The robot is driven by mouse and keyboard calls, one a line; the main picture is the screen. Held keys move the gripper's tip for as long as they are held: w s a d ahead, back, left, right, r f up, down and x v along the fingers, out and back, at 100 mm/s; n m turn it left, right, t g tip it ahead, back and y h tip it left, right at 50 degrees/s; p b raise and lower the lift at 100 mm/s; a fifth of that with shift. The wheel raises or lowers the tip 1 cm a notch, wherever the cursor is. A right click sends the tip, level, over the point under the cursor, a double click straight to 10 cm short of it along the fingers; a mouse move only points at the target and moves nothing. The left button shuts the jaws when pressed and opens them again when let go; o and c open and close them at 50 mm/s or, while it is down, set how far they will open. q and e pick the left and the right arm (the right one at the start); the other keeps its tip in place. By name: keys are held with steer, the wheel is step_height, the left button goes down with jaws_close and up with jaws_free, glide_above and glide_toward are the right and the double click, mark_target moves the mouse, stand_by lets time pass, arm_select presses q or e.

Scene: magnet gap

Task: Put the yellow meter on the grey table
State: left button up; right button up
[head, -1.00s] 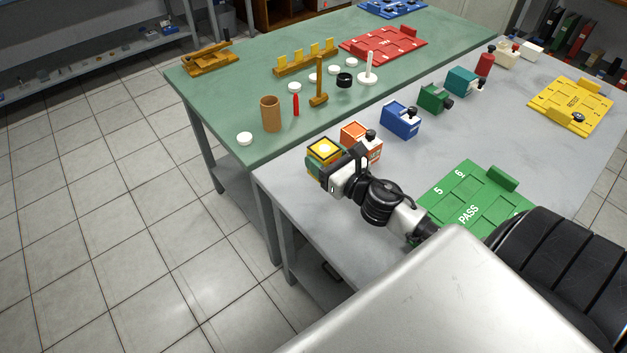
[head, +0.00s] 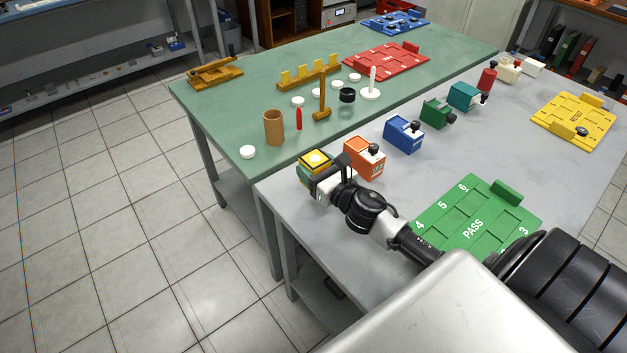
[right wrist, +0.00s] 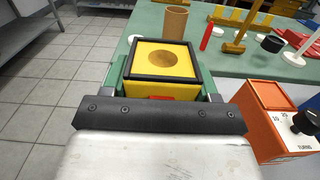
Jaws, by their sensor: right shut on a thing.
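The yellow meter (head: 315,161) is a small yellow block with a black-rimmed top and a round dip in it. My right gripper (head: 318,172) is shut on it, at the near left corner of the grey table (head: 300,220). In the right wrist view the meter (right wrist: 160,62) sits upright between the fingers of the right gripper (right wrist: 160,95), with green parts at its sides. I cannot tell whether its underside, hidden here, touches the grey table. My left gripper is not in view.
An orange box (head: 364,158) stands close to the right of the meter. Blue (head: 403,134), green (head: 437,113) and teal (head: 464,97) boxes run along behind it. A green PASS tray (head: 475,222) lies to the right. The green table (head: 225,125), with a brown cup (head: 274,128), adjoins behind.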

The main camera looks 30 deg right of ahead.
steer(key=shift+a+f, duration=0.2)
steer(key=shift+a, duration=0.05)
step_height(320, 180, down, 4)
steer(key=shift+r+b, duration=0.1)
steer(key=shift+b, duration=0.55)
steer(key=o, duration=1)
steer(key=shift+s, duration=0.1)
steer(key=s, duration=0.4)
steer(key=s+b, duration=0.1)
steer(key=s, duration=0.3)
steer(key=s+d, duration=0.1)
steer(key=s, duration=0.3)
steer(key=shift+w, duration=0.1)
